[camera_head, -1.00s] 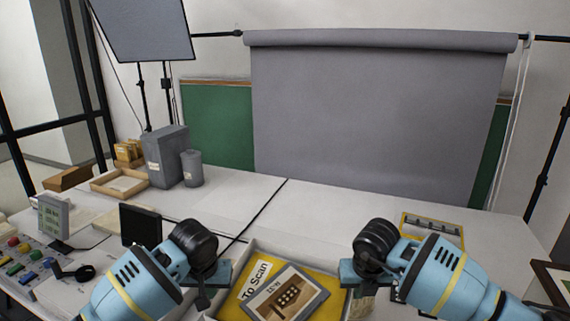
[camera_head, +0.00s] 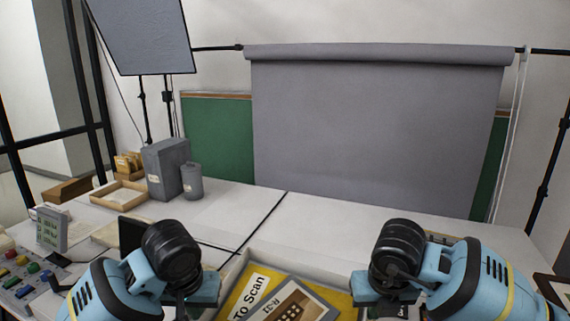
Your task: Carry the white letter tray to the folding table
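The white letter tray (camera_head: 232,268) is at the bottom centre, with its far wall and part of its left wall showing. Its near part is cut off by the lower edge. In it lie a yellow folder marked "To Scan" (camera_head: 248,297) and a grey-framed picture card (camera_head: 292,303). My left gripper (camera_head: 204,290) is at the tray's left wall and my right gripper (camera_head: 362,290) at its right side. Both seem shut on the tray's sides, though the fingertips are mostly hidden. The folding table cannot be made out for certain.
A white worktop (camera_head: 330,225) spreads beyond the tray, clear towards the grey backdrop (camera_head: 380,130). At the left stand a grey box (camera_head: 166,168), a grey canister (camera_head: 192,181), a wooden tray (camera_head: 118,196) and a button panel (camera_head: 22,275). A yellow-edged item is partly hidden behind my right gripper.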

